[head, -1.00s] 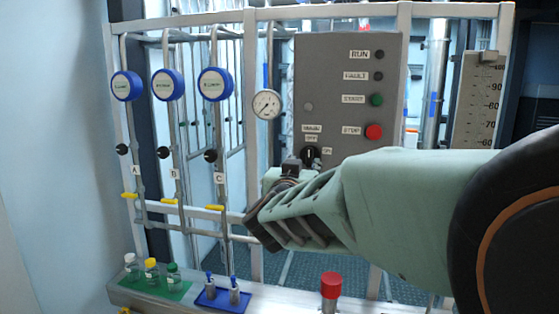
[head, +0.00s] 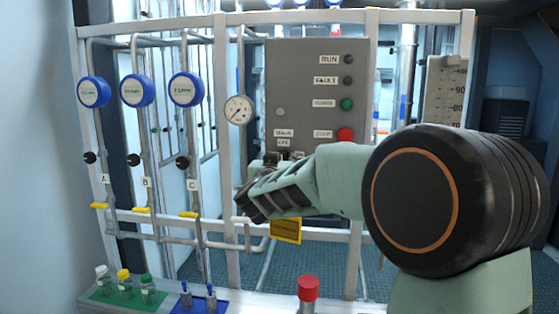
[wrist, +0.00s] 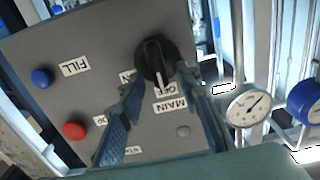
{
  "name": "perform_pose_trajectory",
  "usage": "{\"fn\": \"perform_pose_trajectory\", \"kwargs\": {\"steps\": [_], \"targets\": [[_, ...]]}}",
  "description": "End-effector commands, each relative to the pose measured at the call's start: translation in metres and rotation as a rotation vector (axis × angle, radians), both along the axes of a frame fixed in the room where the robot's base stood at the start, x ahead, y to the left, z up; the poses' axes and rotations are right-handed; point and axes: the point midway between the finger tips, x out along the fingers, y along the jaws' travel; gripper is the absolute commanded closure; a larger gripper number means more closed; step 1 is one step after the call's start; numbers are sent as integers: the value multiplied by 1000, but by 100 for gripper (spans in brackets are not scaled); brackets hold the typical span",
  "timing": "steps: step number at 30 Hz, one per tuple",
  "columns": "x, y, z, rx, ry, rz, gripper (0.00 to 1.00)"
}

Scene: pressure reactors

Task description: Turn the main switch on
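The main switch (wrist: 155,62) is a round black knob with a pale pointer mark on the grey control panel (wrist: 60,105). In the wrist view, the mark points toward the OFF label (wrist: 166,89), with the MAIN label (wrist: 170,104) beside it. An ON label is partly covered by a finger. My gripper (wrist: 158,82) is open, with one finger on each side of the knob. I cannot tell whether the fingers touch it. In the head view, my gripper (head: 270,172) is at the panel's lower left and mostly hides the switch.
The panel also bears a green button (head: 347,104) and a red stop button (head: 345,134). A pressure gauge (head: 238,110) and several blue dials (head: 186,89) are to the left. A red-capped cylinder (head: 308,289) and small bottles (head: 148,289) stand on the ledge below.

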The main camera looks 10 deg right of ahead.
Motion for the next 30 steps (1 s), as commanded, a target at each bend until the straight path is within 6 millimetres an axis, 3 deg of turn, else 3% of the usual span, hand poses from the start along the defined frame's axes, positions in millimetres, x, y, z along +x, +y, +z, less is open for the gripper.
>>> {"fn": "perform_pose_trajectory", "kwargs": {"steps": [7,16,30], "targets": [[1,0,0,0,1,1,69],[1,0,0,-1,0,1,100],[0,0,-2,68,-22,2,100]]}}
